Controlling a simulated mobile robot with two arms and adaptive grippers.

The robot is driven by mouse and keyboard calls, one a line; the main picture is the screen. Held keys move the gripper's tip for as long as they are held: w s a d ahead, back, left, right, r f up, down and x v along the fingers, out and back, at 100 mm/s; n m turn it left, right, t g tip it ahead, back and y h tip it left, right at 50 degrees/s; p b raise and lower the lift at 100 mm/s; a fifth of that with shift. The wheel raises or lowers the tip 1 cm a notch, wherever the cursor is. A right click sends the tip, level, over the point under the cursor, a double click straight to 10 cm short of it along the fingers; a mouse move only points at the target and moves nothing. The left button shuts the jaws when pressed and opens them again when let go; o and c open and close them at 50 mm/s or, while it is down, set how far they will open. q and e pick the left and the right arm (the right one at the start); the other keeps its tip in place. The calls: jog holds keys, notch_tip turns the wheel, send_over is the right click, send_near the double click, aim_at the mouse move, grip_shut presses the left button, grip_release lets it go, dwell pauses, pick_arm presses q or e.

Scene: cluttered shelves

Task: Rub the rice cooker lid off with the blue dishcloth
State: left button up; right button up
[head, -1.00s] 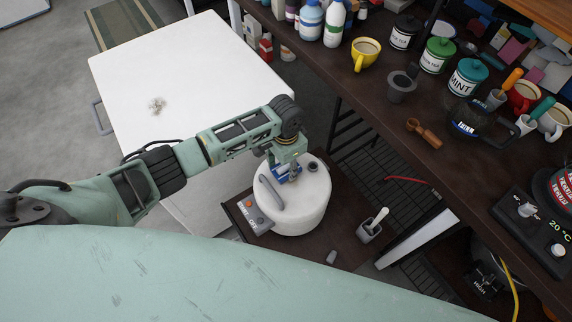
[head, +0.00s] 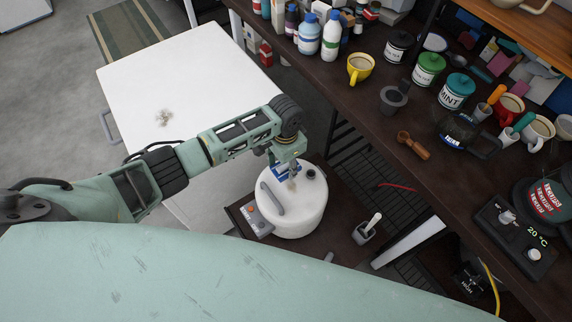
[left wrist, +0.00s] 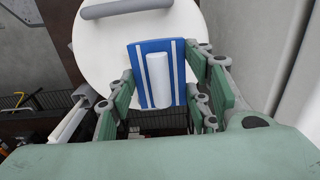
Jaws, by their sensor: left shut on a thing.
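The white rice cooker (head: 305,212) stands on a low dark shelf, with a grey handle (head: 271,197) and a dark vent on its round lid. My left gripper (head: 288,172) is above the far part of the lid, shut on the blue dishcloth (head: 277,169). In the left wrist view the dishcloth (left wrist: 138,68) is blue with white stripes, between the fingers and over the white lid (left wrist: 100,50). A white cylindrical piece shows at its middle. I cannot tell whether the cloth touches the lid. My right gripper is not in view.
A white table (head: 200,75) with a greyish smudge is at the left. A dark counter at the right holds bottles, a yellow mug (head: 360,68), canisters and a wooden scoop (head: 413,145). A small grey pot (head: 364,233) with a white-handled tool stands beside the cooker.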

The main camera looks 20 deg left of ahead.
pick_arm(q)
jog(key=o, duration=0.7)
jog(key=shift+c, duration=0.2)
jog(key=c, duration=0.7)
jog(key=shift+o, duration=0.2)
jog(key=shift+f, duration=0.15)
jog(key=shift+f+b, duration=1.75)
jog(key=shift+f, duration=0.8)
